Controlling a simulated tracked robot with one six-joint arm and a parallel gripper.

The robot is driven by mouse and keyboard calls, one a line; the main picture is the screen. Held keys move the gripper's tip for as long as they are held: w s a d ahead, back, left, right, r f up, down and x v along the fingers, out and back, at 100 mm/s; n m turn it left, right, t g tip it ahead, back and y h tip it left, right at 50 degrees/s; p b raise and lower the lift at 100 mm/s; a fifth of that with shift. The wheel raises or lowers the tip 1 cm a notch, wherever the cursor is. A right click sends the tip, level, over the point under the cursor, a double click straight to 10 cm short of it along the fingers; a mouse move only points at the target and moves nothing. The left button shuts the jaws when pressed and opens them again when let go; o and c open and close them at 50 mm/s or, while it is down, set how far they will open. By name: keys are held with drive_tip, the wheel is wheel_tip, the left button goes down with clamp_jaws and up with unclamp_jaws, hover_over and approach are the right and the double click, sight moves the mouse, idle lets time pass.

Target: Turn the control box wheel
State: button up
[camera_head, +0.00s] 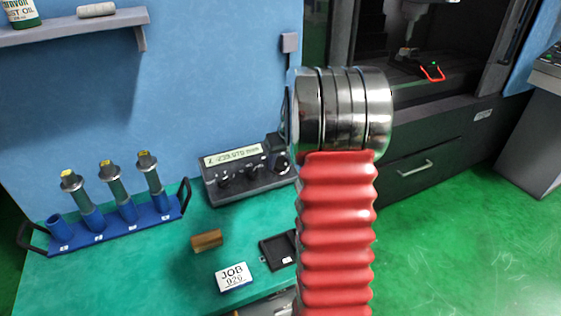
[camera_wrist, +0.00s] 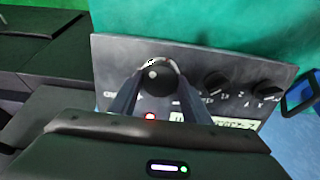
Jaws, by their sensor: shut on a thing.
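The control box (camera_head: 222,187) stands on the green bench in the head view, grey with a lit readout and several dark knobs on its face. In the wrist view the control box (camera_wrist: 215,66) fills the upper middle, upside down, with its knobs and readout. The wheel (camera_wrist: 154,77) is a round dark knob with a pale rim at one end of the box. My gripper (camera_wrist: 158,84) is shut on the wheel, one finger on each side of it. In the head view my arm hides the right end of the box and most of the gripper.
A blue rack (camera_head: 116,226) with several tool holders stands left on the bench. A brown block (camera_head: 206,240), a JOB 020 card (camera_head: 234,277) and a small black case (camera_head: 277,251) lie in front of the box. A dark machine (camera_head: 425,150) stands at right.

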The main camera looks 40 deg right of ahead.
drive_tip(key=shift+c, duration=1.3)
drive_tip(key=shift+m, duration=0.3)
drive_tip(key=shift+m, duration=1.9)
drive_tip(key=o, duration=1)
drive_tip(key=shift+o, duration=0.2)
drive_tip(key=shift+r, duration=0.15)
drive_tip(key=v, duration=1.3)
drive_tip(key=shift+r, duration=0.2)
